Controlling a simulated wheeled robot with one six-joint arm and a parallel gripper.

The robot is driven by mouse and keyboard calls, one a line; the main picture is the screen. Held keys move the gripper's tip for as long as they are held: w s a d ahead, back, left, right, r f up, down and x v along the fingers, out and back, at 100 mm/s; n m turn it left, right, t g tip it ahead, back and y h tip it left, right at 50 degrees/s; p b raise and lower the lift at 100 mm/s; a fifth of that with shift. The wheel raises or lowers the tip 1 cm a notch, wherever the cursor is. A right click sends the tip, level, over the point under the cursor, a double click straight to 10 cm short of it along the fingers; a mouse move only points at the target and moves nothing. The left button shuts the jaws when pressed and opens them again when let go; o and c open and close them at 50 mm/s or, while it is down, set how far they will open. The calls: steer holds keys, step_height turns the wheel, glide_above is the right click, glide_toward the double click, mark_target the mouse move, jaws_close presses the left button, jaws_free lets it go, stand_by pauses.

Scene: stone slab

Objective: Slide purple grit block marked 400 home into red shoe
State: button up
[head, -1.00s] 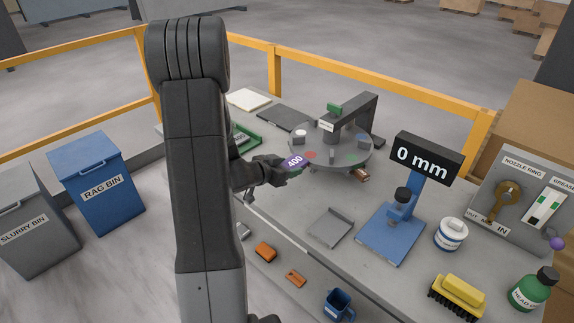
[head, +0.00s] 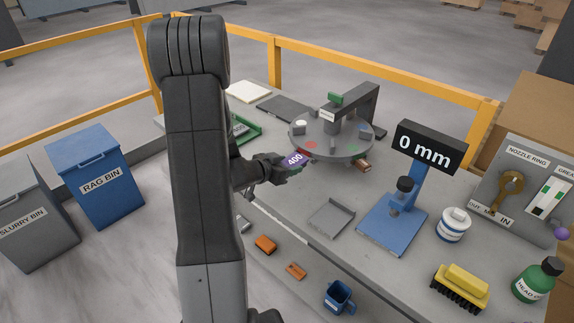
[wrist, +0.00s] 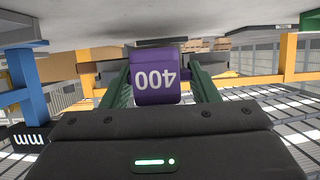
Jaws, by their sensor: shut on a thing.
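The purple grit block marked 400 (head: 294,160) is held in my gripper (head: 284,167) at the left side of the round grey head disc. In the wrist view the block (wrist: 155,78) sits between the two green fingers, its 400 label upside down. The disc (head: 330,150) carries small coloured marks and a few blocks. A red patch (head: 310,145) on the disc lies just beyond the block's tip; I take it for the red shoe. Whether the block touches it cannot be told.
A grey tray (head: 331,217) and the blue gauge stand (head: 393,222) reading 0 mm are on the slab to the right. A green tray (head: 246,130) is partly behind my arm. A brown block (head: 362,167) shows at the disc's near edge. The slab between is clear.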

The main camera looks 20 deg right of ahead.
mark_target(297, 158)
steer(key=shift+f, duration=0.3)
stand_by(0.7)
steer(key=shift+w+d+p, duration=0.2)
steer(key=shift+w+d, duration=0.05)
steer(key=shift+d, duration=0.35)
steer(key=shift+w+d+p, duration=0.15)
steer(key=shift+w+d, duration=0.15)
steer(key=shift+d, duration=0.35)
steer(key=shift+w+d+p, duration=0.2)
steer(key=shift+w+d, duration=0.05)
steer(key=shift+d, duration=0.35)
stand_by(1.2)
steer(key=shift+w+d+r+p, duration=0.1)
steer(key=shift+w+d+p, duration=0.15)
steer(key=shift+d, duration=0.25)
stand_by(0.6)
steer(key=o, duration=1.3)
steer(key=shift+w+a, duration=0.1)
steer(key=shift+c, duration=0.2)
steer(key=shift+s, duration=0.2)
